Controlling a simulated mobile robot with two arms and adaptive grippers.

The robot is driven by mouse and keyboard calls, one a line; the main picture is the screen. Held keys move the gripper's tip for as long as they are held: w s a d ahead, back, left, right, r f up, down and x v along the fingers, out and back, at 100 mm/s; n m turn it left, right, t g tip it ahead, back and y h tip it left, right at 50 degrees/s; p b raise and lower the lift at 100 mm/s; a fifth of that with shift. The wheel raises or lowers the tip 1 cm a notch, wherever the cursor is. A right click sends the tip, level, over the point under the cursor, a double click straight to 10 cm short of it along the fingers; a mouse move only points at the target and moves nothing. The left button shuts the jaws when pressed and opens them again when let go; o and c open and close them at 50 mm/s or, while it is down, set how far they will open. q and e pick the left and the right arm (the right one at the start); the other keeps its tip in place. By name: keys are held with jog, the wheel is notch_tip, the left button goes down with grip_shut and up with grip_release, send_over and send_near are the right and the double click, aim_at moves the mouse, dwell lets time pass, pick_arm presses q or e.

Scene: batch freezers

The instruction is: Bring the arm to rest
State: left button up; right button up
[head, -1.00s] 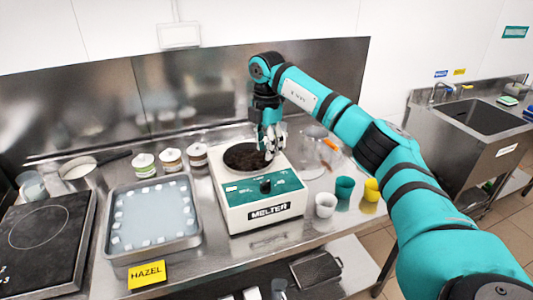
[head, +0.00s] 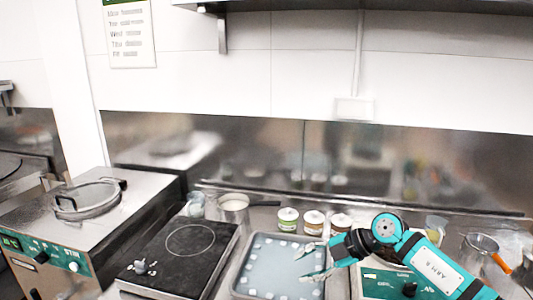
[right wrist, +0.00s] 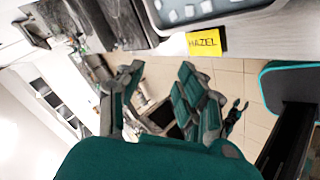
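My right gripper (head: 312,262) reaches in from the lower right in the head view, its fingers spread over the right side of the hazel tray (head: 237,284). In the right wrist view the right gripper (right wrist: 155,95) is open, with nothing between its fingers and the floor beyond. A small dark claw-like shape (right wrist: 235,116) beside the right finger may be my left gripper; its opening cannot be made out. The left gripper does not show in the head view. The melter (head: 378,284) is partly hidden behind my right arm.
Three jars (head: 313,222) stand behind the tray. A black hot plate (head: 180,255) and a pot (head: 233,207) are to the left. A strainer (head: 482,243) is at the right. The yellow HAZEL card (right wrist: 204,43) marks the counter's front edge.

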jog(key=s+a+r+m+t+y, duration=0.4)
jog(key=a+r+m+t+y, duration=0.35)
jog(key=t, duration=0.25)
jog(key=s+d+f+m+t+h, duration=0.1)
jog(key=s+d+f+m+h, duration=0.3)
jog(key=d+f+m+h, duration=0.4)
jog(key=s+d+f+m+h, duration=0.4)
jog(key=d+f+m+h, duration=0.35)
jog(key=h, duration=0.25)
jog(key=s+d+f+g, duration=0.1)
jog(key=s+f+g, duration=0.4)
jog(key=s, duration=0.7)
jog(key=s+d+f+g, duration=0.1)
jog(key=s+f+g, duration=0.45)
jog(key=s, duration=0.65)
notch_tip(320, 180, down, 29)
jog(key=s+g+b, duration=0.1)
jog(key=s+b, duration=0.1)
jog(key=s+d+f+g+b, duration=0.1)
jog(key=s+d+f, duration=0.2)
jog(key=s+f, duration=1.3)
jog(key=shift+s+f+y, duration=0.15)
jog(key=shift+f+y, duration=0.1)
jog(key=shift+y, duration=0.1)
